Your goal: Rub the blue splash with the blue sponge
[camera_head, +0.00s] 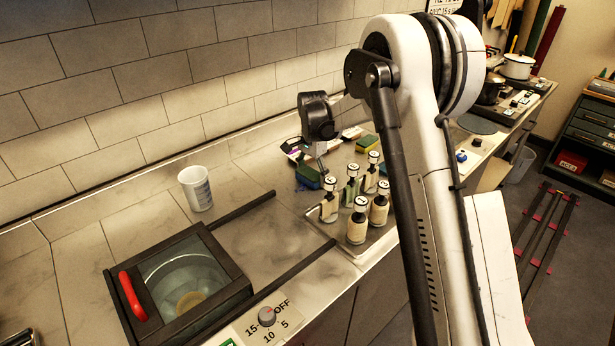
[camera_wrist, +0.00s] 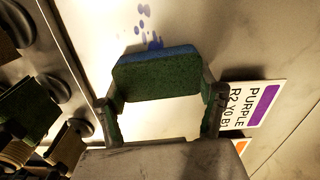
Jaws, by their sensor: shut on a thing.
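My gripper (camera_wrist: 161,98) is shut on the blue sponge (camera_wrist: 156,74), with one finger at each end of it. The sponge has a dark green face and a blue layer along its far edge. The blue splash (camera_wrist: 147,27) shows as blue spots on a pale surface just beyond the sponge in the wrist view. The sponge may hide part of it, and I cannot tell whether they touch. In the head view the sponge (camera_head: 308,176) is low over the counter behind the bottles, and the splash is hard to make out.
Several labelled bottles (camera_head: 357,220) stand on a tray in front of the sponge. A green-and-yellow sponge (camera_head: 367,143) lies behind them. A card marked PURPLE (camera_wrist: 254,104) lies right of my gripper. A white cup (camera_head: 196,188) and glass-topped box (camera_head: 180,283) are left.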

